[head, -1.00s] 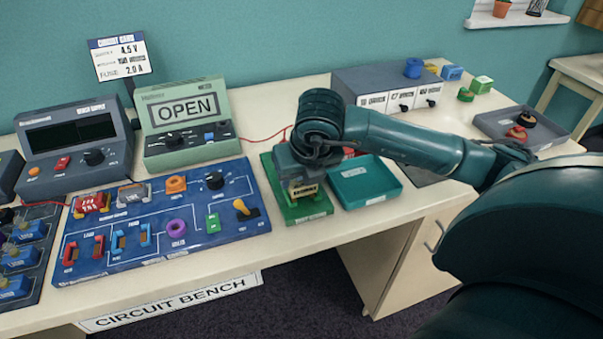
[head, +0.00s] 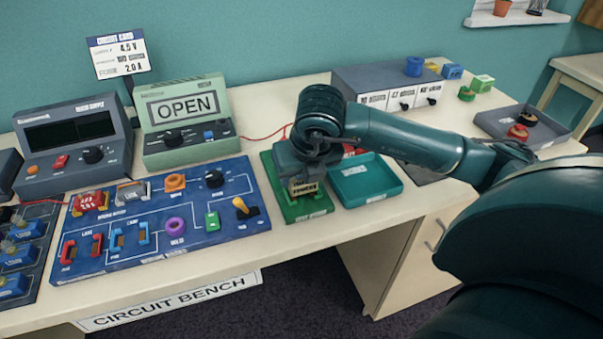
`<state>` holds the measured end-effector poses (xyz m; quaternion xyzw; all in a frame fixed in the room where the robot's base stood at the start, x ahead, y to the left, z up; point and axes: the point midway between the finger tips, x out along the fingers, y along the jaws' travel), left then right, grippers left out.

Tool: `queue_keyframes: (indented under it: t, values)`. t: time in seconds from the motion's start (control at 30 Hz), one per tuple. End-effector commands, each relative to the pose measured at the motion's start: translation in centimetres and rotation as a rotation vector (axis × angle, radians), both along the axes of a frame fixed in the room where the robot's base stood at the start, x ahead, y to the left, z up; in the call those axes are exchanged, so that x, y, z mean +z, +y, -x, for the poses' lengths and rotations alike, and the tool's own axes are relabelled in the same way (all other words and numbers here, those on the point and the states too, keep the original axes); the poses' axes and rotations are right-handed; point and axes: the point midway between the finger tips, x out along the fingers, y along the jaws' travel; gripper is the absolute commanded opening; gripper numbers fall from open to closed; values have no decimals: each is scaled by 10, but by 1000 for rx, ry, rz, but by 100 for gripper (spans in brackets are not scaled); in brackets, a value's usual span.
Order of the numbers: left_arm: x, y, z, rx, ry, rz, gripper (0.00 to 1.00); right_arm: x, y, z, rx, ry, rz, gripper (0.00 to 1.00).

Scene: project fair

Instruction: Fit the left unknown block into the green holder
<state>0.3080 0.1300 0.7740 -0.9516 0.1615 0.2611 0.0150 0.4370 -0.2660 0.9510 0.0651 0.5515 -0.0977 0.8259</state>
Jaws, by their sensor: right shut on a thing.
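The green holder (head: 312,208) is a flat green board on the bench, right of the blue circuit board. My right gripper (head: 303,184) points down over it and is shut on a small yellowish block with dark lettering (head: 304,189), which I take to be the unknown block. The block is at or just above the holder's surface; I cannot tell whether it is seated. The gripper and wrist hide the block's top and the middle of the holder. My left gripper is not in view.
A teal tray (head: 364,182) stands right beside the green holder. The blue circuit board (head: 150,238) with several coloured parts lies to the left. A green meter reading OPEN (head: 183,120) and a grey drawer box (head: 372,85) stand behind. A grey tray (head: 490,123) is at far right.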

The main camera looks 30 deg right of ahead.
Motion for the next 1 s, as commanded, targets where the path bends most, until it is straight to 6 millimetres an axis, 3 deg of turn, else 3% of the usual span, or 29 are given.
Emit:
queue_keyframes:
  t: [1.0]
  values:
    - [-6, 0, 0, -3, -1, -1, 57, 0, 0, 0, 0, 0, 0, 26]
